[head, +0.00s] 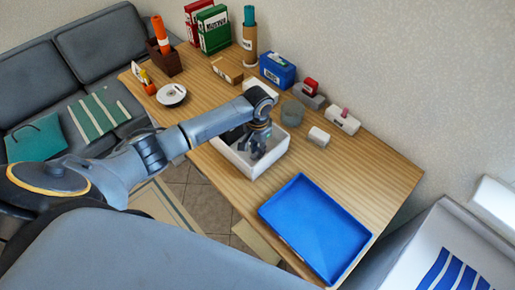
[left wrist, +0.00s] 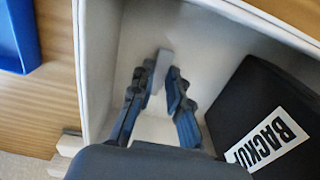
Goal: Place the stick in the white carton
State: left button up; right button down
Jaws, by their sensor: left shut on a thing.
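The white carton (head: 272,162) stands on the wooden table in the head view, open at the top. My left gripper (head: 256,150) reaches down into it. In the left wrist view, my left gripper (left wrist: 164,76) is shut on a small pale grey stick (left wrist: 163,62) between its fingertips. The carton's pale walls and floor (left wrist: 205,45) surround the stick there. Whether the stick touches the floor I cannot tell. A black case labelled BACKUP (left wrist: 250,88) lies in the carton, right of the fingers. My right gripper is not in view.
A blue tray (head: 312,225) lies on the table to the right of the carton. A grey cup (head: 292,113), a small white box (head: 319,137) and a blue box (head: 277,70) stand behind the carton. Binders (head: 213,30) stand at the back.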

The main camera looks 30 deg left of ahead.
pick_arm(q)
jog(key=shift+f, duration=0.2)
jog(key=o, duration=0.7)
jog(key=shift+o, duration=0.2)
notch_tip(320, 180, up, 12)
jog(key=b, duration=0.1)
jog(key=shift+r, duration=0.2)
